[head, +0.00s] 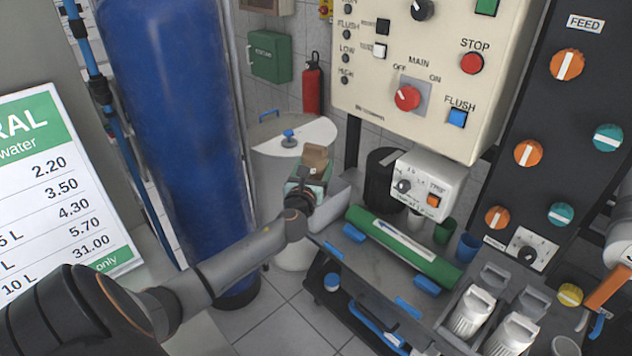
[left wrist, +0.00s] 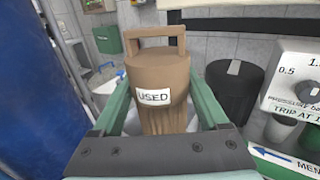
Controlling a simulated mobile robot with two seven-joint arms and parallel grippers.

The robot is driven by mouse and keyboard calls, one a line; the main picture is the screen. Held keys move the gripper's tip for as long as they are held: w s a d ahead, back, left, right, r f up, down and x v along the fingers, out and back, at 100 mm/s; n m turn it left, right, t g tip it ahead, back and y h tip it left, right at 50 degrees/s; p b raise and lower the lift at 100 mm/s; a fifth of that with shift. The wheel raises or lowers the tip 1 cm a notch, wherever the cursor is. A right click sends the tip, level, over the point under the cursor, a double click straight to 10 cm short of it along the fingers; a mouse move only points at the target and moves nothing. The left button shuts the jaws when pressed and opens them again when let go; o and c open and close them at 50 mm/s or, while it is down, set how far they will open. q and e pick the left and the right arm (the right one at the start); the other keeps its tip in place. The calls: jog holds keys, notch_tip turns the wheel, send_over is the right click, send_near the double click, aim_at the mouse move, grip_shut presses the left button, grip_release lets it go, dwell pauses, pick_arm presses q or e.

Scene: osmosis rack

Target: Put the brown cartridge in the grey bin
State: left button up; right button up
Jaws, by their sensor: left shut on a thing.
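The brown cartridge (head: 315,160) has a loop handle on top. In the left wrist view the brown cartridge (left wrist: 158,85) stands upright with a white "USED" label. My left gripper (head: 306,182) is shut on it, with a green finger along each side. The gripper and cartridge are up in the air, in front of the white round tank in the head view. My right gripper is not in view.
A white tank (head: 318,133) with a blue-knobbed lid stands behind. A blue cylinder (head: 175,120) rises at left. The small control box (head: 426,183) and a bench with a green tube (head: 405,247) lie to the right. The large control panel (head: 400,45) hangs above the bin.

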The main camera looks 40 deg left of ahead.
aim_at(316, 178)
pick_arm(q)
jog(key=shift+w+a+f, duration=0.2)
jog(key=shift+w+f, duration=0.2)
jog(key=shift+f, duration=0.15)
jog(key=shift+f+b, duration=0.8)
jog(key=shift+f, duration=0.75)
jog(key=shift+f, duration=0.1)
jog(key=shift+f, duration=0.15)
jog(key=o, duration=1.6)
jog(key=shift+c, duration=0.2)
jog(key=shift+r, duration=0.2)
jog(key=shift+s+d, duration=0.1)
jog(key=v, duration=1.1)
jog(key=shift+s+p, duration=0.35)
jog(key=shift+p, duration=0.1)
